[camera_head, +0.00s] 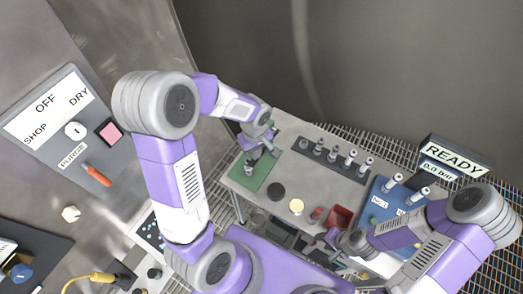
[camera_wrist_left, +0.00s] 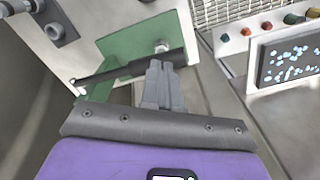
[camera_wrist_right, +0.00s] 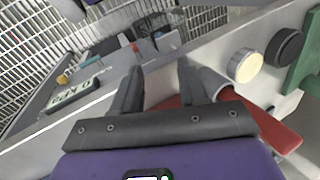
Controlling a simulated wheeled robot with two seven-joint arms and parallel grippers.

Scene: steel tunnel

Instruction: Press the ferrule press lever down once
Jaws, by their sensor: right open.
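The ferrule press has a green base plate (camera_head: 262,177) at the left end of the bench in the head view. In the left wrist view the green plate (camera_wrist_left: 125,38) lies behind a dark bar-shaped lever (camera_wrist_left: 105,76), which slants up to the right. My left gripper (camera_head: 255,152) is over the press. Its fingers (camera_wrist_left: 158,68) are together and overlap the lever in the left wrist view; I cannot tell whether they touch it. My right gripper (camera_head: 333,238) is near the bench front by the red bin. Its fingers (camera_wrist_right: 157,75) are apart with nothing between them.
A dark rack with several fittings (camera_head: 334,158) stands along the bench's back. A blue plate (camera_head: 378,211) and READY display (camera_head: 453,158) are at right.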

